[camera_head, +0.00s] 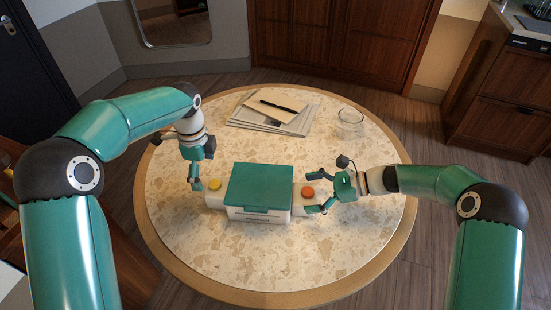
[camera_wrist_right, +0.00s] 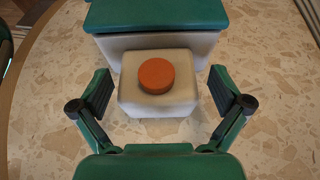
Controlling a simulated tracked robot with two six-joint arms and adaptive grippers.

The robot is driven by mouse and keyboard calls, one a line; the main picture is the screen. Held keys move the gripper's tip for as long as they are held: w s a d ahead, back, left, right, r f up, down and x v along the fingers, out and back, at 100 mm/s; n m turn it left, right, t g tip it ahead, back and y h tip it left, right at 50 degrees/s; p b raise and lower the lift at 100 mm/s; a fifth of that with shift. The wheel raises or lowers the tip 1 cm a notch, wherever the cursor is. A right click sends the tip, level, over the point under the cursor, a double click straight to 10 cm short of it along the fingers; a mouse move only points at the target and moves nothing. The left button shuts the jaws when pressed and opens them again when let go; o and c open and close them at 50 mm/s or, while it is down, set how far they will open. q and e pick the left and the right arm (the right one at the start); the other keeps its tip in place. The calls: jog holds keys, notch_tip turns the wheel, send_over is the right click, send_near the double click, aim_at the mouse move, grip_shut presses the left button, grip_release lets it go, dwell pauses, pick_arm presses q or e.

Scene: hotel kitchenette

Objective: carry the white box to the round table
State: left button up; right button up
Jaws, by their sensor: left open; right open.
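The white box (camera_head: 258,215) with a green lid (camera_head: 262,183) appears to rest on the round table (camera_head: 178,245), near its middle. Its left end block has a yellow disc (camera_head: 214,184); its right end block (camera_wrist_right: 158,97) has an orange disc (camera_head: 308,192). My left gripper (camera_head: 196,184) is open, pointing down at the left end block; its far finger is hard to make out. My right gripper (camera_head: 313,192) is open at the right end. In the right wrist view, its fingers (camera_wrist_right: 160,93) stand on both sides of the right end block, with gaps.
Papers (camera_head: 265,122) with a notepad (camera_head: 285,105) and a black pen (camera_head: 278,106) lie at the table's back. A clear glass bowl (camera_head: 350,121) stands at the back right. The table's front is bare. A wooden cabinet (camera_head: 498,90) stands beyond on the right.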

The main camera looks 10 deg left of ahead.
pick_arm(q)
notch_tip(320, 180, up, 2)
jog(key=shift+r, duration=0.65)
pick_arm(e)
jog(key=shift+d+r, duration=0.1)
jog(key=shift+d, duration=0.15)
jog(key=v, duration=1.1)
jog(key=shift+d, duration=0.25)
